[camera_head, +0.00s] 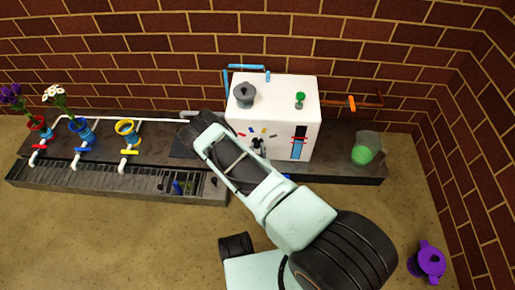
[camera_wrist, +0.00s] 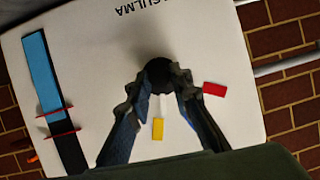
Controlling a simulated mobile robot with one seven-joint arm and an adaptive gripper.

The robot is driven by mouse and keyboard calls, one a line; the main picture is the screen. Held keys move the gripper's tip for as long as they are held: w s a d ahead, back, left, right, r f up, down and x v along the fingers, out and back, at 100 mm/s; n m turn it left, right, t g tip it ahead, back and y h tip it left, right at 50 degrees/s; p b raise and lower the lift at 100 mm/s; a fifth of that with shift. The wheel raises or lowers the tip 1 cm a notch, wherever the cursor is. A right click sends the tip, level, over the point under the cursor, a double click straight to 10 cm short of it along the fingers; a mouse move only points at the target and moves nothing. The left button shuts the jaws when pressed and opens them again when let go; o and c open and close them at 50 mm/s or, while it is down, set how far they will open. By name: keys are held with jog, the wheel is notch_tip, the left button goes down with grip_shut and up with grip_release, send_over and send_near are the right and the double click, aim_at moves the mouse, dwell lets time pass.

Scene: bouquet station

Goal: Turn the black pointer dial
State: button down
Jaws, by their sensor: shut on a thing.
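The black dial (camera_wrist: 157,70) is on the face of the white box (camera_head: 272,97). In the wrist view, the dark fingertips of my gripper (camera_wrist: 159,84) press on both sides of it, so my gripper is shut on the dial. A pale strip shows between the fingers below the dial, towards the yellow mark (camera_wrist: 158,129). A red mark (camera_wrist: 214,89) lies right of the right finger.
The box face has a blue gauge strip (camera_wrist: 42,73) with red markers. On the box top are a grey knob (camera_head: 244,94) and a green knob (camera_head: 300,100). Flowers in pots stand left, a green-filled glass (camera_head: 364,150) right, and a purple can (camera_head: 428,262) on the floor.

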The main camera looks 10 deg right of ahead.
jog(key=shift+a+n+g+h, duration=0.15)
jog(key=shift+n+h, duration=0.3)
jog(key=shift+n, duration=0.15)
jog(key=shift+a+n+g+h, duration=0.1)
jog(key=shift+n+g+h, duration=0.05)
jog(key=shift+n+h, duration=0.4)
jog(key=shift+w+a+n+h, duration=0.1)
jog(key=shift+n+h, duration=0.7)
jog(key=shift+n, duration=0.45)
jog(key=shift+a+f+n+h, duration=0.1)
jog(key=shift+f+n+h, duration=0.1)
jog(key=shift+n+h, duration=1.4)
jog(key=shift+n, duration=0.9)
jog(key=c, duration=1.7)
grip_release()
jog(key=shift+c, duration=0.2)
